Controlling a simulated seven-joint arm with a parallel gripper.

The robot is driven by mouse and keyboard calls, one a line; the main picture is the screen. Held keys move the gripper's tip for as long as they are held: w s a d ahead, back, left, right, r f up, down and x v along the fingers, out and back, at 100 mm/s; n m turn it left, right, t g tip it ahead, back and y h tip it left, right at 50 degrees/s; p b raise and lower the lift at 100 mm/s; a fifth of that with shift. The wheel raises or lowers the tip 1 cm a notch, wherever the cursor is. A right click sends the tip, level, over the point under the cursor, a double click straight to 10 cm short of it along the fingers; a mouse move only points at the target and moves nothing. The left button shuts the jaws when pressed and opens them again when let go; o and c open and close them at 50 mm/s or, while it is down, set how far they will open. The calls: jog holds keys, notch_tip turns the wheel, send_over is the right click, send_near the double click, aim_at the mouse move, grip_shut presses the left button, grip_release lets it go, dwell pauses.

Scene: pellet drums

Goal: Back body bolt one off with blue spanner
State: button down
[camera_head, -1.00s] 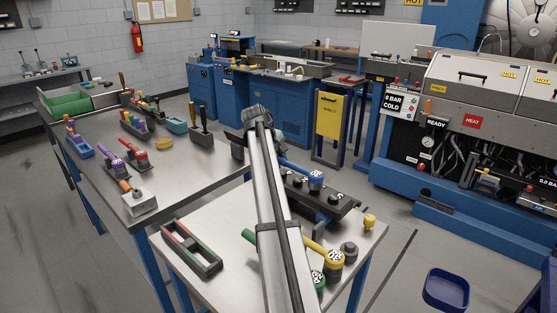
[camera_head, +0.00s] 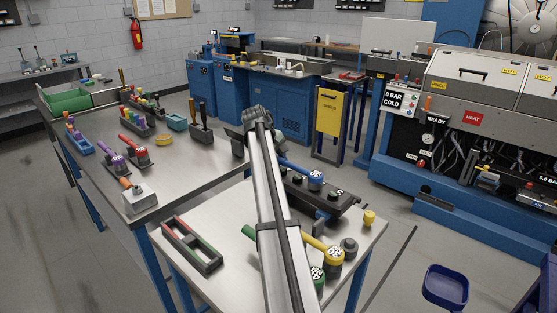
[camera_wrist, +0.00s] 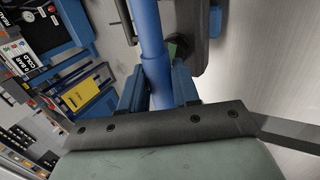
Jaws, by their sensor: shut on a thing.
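The blue spanner (camera_head: 296,167) lies at the far side of the dark body block (camera_head: 345,201), its round labelled head over the block's top. Its thick blue handle (camera_wrist: 147,30) runs up through the wrist view. My gripper (camera_wrist: 158,85) has its blue fingers on either side of this handle and is shut on it. In the head view my arm hides most of the gripper and part of the block. Dark bolt heads show on the block's top; I cannot tell which is bolt one or how well the spanner is seated.
A yellow spanner (camera_head: 318,244) and a green spanner (camera_head: 317,274) lie at the near side of the table, partly behind my arm. A red-and-green tray (camera_head: 192,245) is on the left. A small yellow knob (camera_head: 369,218) stands at the right edge. A blue bin (camera_head: 446,285) is lower right.

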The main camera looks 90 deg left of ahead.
jog(key=shift+d+f, duration=0.1)
jog(key=shift+f, duration=0.2)
jog(key=shift+d+f, duration=0.1)
jog(key=shift+f, duration=0.25)
jog(key=shift+d, duration=0.1)
jog(key=shift+w+r, duration=0.15)
jog(key=shift+r, duration=0.15)
dwell(0.5)
